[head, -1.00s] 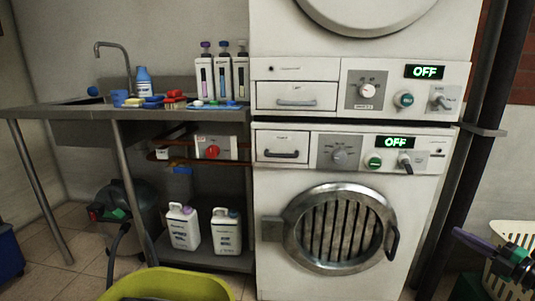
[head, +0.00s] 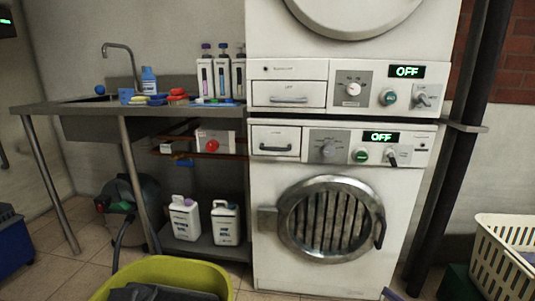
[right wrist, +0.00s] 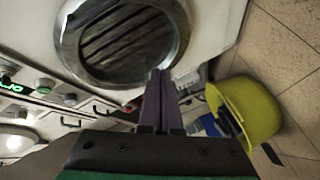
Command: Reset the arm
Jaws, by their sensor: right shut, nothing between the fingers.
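My right gripper (head: 388,294) shows only as a purple fingertip at the bottom edge of the head view, in front of the lower machine. In the right wrist view its two purple fingers (right wrist: 160,74) are pressed together with nothing between them. My left gripper is not in view.
Two stacked white machines (head: 275,215) with OFF displays fill the middle. A metal sink table (head: 60,107) with bottles stands left. A yellow-green tub (head: 185,268) is in front, and a white basket (head: 505,255) stands right.

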